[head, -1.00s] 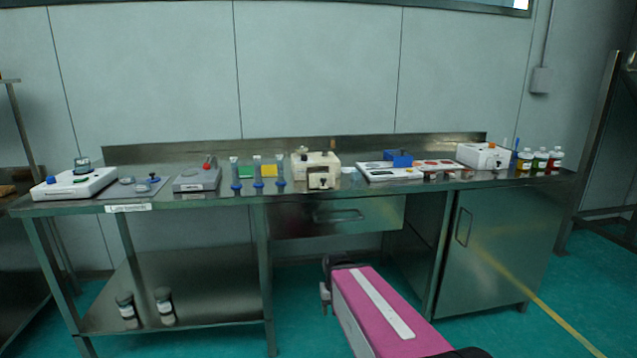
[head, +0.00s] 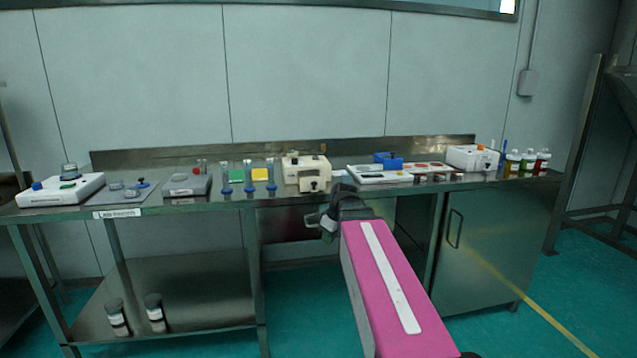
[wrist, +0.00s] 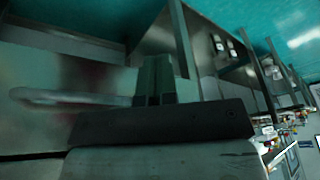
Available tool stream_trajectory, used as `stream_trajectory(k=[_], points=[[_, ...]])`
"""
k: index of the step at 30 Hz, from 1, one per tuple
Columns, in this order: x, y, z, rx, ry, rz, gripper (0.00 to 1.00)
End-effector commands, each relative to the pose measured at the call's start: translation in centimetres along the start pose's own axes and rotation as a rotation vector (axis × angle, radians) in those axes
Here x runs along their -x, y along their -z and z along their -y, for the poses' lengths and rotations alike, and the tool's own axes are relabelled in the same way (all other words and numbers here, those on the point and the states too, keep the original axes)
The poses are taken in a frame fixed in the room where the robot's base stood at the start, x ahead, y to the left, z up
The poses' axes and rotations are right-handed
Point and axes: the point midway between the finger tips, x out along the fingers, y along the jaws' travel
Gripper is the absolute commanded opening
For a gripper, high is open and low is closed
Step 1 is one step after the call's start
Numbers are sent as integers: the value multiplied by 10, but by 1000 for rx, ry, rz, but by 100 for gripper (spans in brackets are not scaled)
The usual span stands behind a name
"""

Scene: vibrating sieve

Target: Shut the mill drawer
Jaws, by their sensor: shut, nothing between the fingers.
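The cream mill (head: 304,163) stands on the bench at the middle of the head view. Its small cream drawer front (head: 310,184), with a dark knob, sits low on the mill's front face. I cannot tell how far it stands out. My gripper (head: 318,221) is shut and empty, below the bench top and in front of the bench's steel drawer, below and slightly right of the mill. In the wrist view my fingers (wrist: 156,80) are together beside a steel bar handle (wrist: 65,98). Whether they touch it is unclear. The mill does not clearly show there.
Glass tubes on blue bases (head: 248,178) stand left of the mill. A blue box (head: 388,160) and a white tray (head: 376,175) lie to its right. My pink arm covers part of the bench front. The steel cabinet (head: 485,245) is at right.

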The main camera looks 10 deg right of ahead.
Motion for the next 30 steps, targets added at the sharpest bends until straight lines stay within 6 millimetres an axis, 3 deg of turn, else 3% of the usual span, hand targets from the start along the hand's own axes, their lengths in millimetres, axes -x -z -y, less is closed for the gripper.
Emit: stream_trajectory(k=[9, 18, 24, 30], points=[[110, 44, -30, 386, -24, -139, 0], [209, 70, -41, 739, -85, -242, 0], [240, 76, -41, 858, -111, -270, 0], [235, 78, -40, 876, -112, -274, 0]])
